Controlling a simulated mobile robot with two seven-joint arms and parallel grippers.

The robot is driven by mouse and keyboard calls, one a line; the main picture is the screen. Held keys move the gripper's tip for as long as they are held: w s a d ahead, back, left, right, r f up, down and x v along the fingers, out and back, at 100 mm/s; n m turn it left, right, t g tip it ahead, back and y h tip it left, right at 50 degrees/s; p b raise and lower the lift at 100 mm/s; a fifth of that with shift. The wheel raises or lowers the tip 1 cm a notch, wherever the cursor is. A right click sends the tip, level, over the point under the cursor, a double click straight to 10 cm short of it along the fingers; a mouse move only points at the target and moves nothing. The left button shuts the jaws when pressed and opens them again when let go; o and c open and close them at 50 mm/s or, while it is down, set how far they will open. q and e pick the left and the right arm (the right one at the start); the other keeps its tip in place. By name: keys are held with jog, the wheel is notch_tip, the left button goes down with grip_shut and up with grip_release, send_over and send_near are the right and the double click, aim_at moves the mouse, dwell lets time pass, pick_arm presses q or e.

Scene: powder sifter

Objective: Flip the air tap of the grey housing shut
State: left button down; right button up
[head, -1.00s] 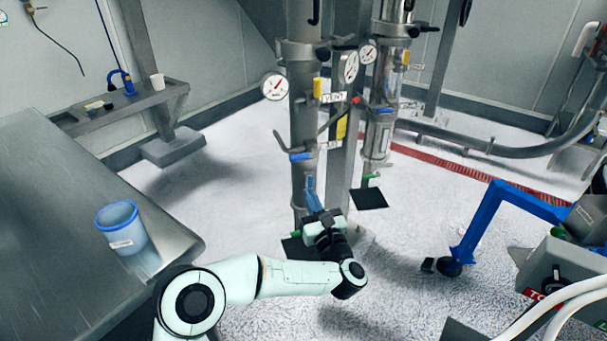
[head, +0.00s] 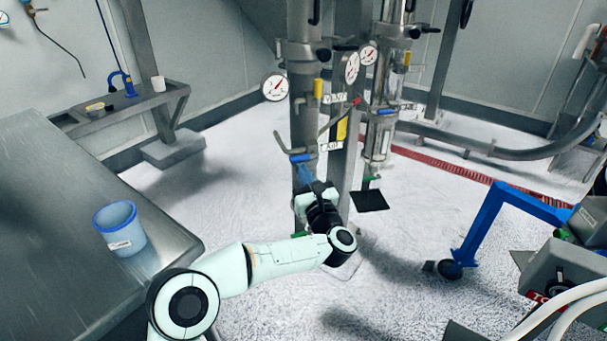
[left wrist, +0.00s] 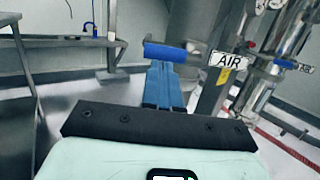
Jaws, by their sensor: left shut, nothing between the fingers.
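The grey housing (head: 303,108) is an upright steel column in the middle of the head view. The handle (left wrist: 166,52) and the AIR label (left wrist: 228,60) also show in the left wrist view. My left gripper (head: 303,169) has its blue fingers shut and empty, with the tips just below the handle. In the left wrist view the fingertips (left wrist: 161,66) overlap the handle's lower edge; I cannot tell whether they touch. My right gripper is not in view.
A second, clearer column (head: 380,135) stands to the right, with gauges near both columns. A steel table (head: 60,230) with a blue-rimmed cup (head: 120,230) is at left. A blue wheeled frame (head: 485,220) stands at right. Open floor lies between.

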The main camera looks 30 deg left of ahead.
aim_at(305, 157)
pick_arm(q)
jog(key=shift+s+a+r+m, duration=0.15)
jog(key=shift+r+m, duration=0.3)
jog(key=shift+m, duration=0.65)
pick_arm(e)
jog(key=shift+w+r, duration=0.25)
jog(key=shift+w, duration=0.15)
pick_arm(q)
notch_tip(305, 157, up, 4)
jog(key=m+h+p, duration=0.1)
jog(key=m, duration=0.3)
jog(key=m+t+h+p, duration=0.1)
jog(key=m+p, duration=0.1)
jog(key=m, duration=0.2)
jog(key=shift+f+m+t, duration=0.2)
jog(key=shift+m+t, duration=0.1)
jog(key=shift+m, duration=0.1)
jog(key=shift+w+d+r+m+h, duration=0.2)
jog(key=shift+d+r+m+h, duration=0.1)
jog(key=shift+m, duration=0.6)
jog(key=shift+w+d+r+m+p, duration=0.45)
jog(key=shift+w+r+m, duration=0.2)
jog(key=shift+r+m, duration=0.15)
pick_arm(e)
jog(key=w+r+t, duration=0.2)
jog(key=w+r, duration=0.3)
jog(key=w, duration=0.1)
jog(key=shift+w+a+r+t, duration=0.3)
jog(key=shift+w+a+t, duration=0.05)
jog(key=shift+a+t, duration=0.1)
